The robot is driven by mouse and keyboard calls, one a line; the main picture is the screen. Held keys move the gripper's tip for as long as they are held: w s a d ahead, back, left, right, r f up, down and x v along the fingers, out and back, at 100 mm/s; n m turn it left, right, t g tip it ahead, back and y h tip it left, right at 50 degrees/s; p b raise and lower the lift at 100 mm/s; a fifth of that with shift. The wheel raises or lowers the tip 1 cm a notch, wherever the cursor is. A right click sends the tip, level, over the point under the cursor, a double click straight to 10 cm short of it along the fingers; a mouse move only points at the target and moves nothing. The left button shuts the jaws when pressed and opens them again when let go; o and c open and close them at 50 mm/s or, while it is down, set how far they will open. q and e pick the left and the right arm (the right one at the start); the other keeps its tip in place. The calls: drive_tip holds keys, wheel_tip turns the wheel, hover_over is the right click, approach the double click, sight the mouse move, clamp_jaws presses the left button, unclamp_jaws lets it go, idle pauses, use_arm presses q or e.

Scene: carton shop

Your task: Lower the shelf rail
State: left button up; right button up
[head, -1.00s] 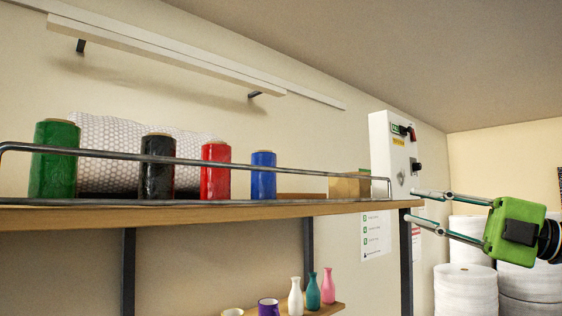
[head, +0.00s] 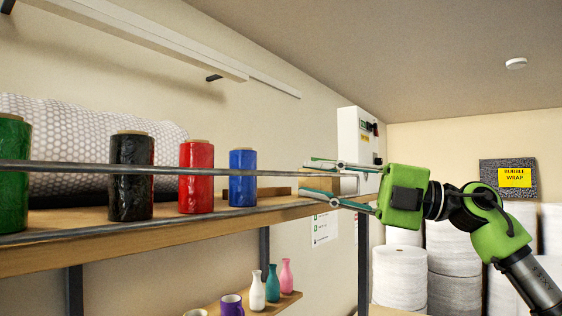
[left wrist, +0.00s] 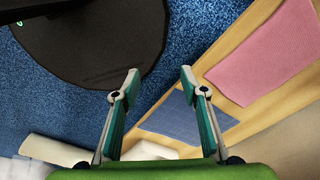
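The shelf rail (head: 90,168) is a thin grey metal bar running along the front of the wooden shelf (head: 150,226), standing up above the board's edge. My right gripper (head: 306,178), green with teal fingers, is at the rail's right end. Its fingers are spread, one above and one below the upper bar in the picture. I cannot tell whether they touch it. The rail's right end is partly hidden by the fingers. In the left wrist view my left gripper (left wrist: 160,73) is open and empty, pointing down above the blue floor.
A lower shelf holds vases and mugs. A white cabinet (head: 352,136) hangs at right. Cloths (left wrist: 270,55) lie below my left gripper.

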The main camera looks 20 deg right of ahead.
sight(281, 175)
drive_tip(key=p+x, duration=0.2)
drive_tip(key=x, duration=0.4)
drive_tip(key=shift+w+a, duration=0.2)
drive_tip(key=shift+a, duration=0.2)
drive_tip(key=shift+c, duration=0.3)
use_arm(q)
drive_tip(key=r, duration=0.1)
drive_tip(key=w+a+r, duration=0.1)
drive_tip(key=r, duration=0.1)
drive_tip(key=shift+a, duration=0.15)
use_arm(e)
drive_tip(key=shift+w+a, duration=0.1)
clamp_jaws()
